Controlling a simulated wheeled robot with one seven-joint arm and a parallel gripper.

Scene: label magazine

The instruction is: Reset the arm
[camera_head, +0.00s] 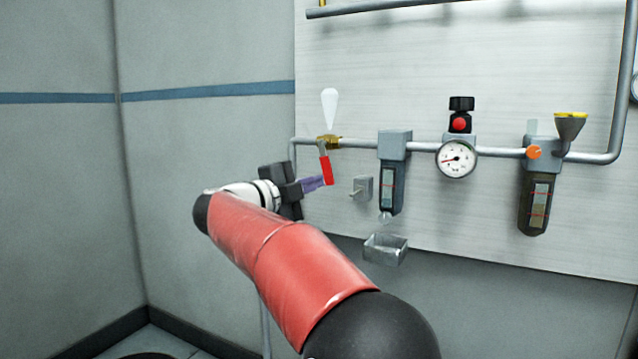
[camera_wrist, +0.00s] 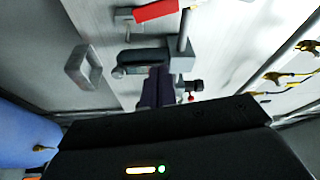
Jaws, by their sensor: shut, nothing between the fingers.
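My gripper (camera_head: 318,183) is shut and empty. In the head view its purple fingers point right, with the tips close to the red valve handle (camera_head: 326,170), which hangs down from a brass valve (camera_head: 328,142) on the pipe. I cannot tell whether the tips touch the handle. My red and black arm reaches up from the bottom of the head view. In the wrist view the dark fingers (camera_wrist: 158,86) are together in the middle, and the red handle (camera_wrist: 157,10) shows at the top edge, apart from them.
A grey-white panel carries the pipe, a filter bowl (camera_head: 391,185), a pressure gauge (camera_head: 457,159) with a red and black knob (camera_head: 460,116), and a second bowl (camera_head: 537,203) with a funnel (camera_head: 570,127). A small metal tray (camera_head: 385,249) sits below the first bowl. Left of the panel is bare wall.

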